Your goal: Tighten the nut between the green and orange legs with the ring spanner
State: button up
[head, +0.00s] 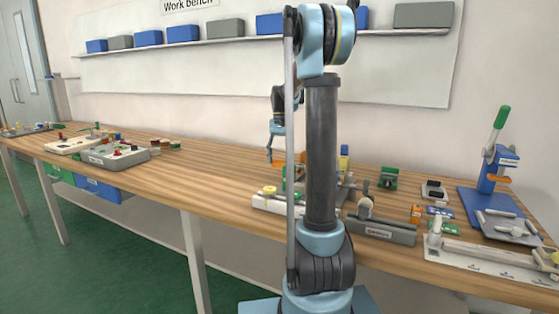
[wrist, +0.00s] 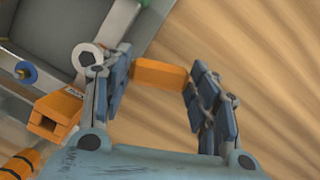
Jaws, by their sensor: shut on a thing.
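My gripper (wrist: 160,75) is shut on an orange block-like piece (wrist: 161,73), which spans between its fingers. Only this piece shows, so I cannot tell for sure that it is the ring spanner's handle. In the head view my gripper (head: 273,150) hangs over the bench behind my arm, with orange (head: 277,164) at its tips. In the wrist view a pale ring-shaped part (wrist: 88,57) is beside the left finger, and an orange hollow-ended part (wrist: 54,115) lies below it. The nut cannot be made out, and my arm hides part of this area.
The wooden bench (head: 180,182) has bare room left of my arm. A grey labelled fixture (head: 381,231) stands right of it. A blue press with a green handle (head: 496,160) is farther right. A shelf (head: 250,40) runs along the wall.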

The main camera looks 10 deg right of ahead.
jog(key=shift+f, duration=1.1)
dwell(1.6)
jog(key=shift+w+d+m+y, duration=0.35)
jog(key=shift+w+m, duration=0.35)
jog(key=shift+m, duration=0.35)
jog(key=shift+w+d+m+y, duration=0.25)
jog(key=shift+w+d+m, duration=0.15)
jog(key=shift+w+m, duration=0.5)
jog(key=shift+w+d+m+t+y, duration=0.1)
jog(key=shift+w+d+m+t, duration=0.2)
jog(key=shift+m, duration=0.4)
jog(key=shift+w+d+m+t+y, duration=0.15)
jog(key=shift+d+m, duration=0.2)
jog(key=shift+m, duration=0.3)
jog(key=shift+w+d+m+t+y, duration=0.1)
jog(key=shift+w+d+m+t, duration=0.2)
jog(key=shift+m, duration=0.4)
jog(key=shift+s, duration=0.1)
jog(key=shift+r, duration=0.3)
jog(key=shift+r, duration=1.45)
jog(key=s+a+r+n+g+h, duration=0.1)
jog(key=s+a+r+n+h, duration=0.15)
jog(key=n, duration=0.35)
jog(key=shift+y, duration=0.5)
jog(key=shift+x, duration=2.05)
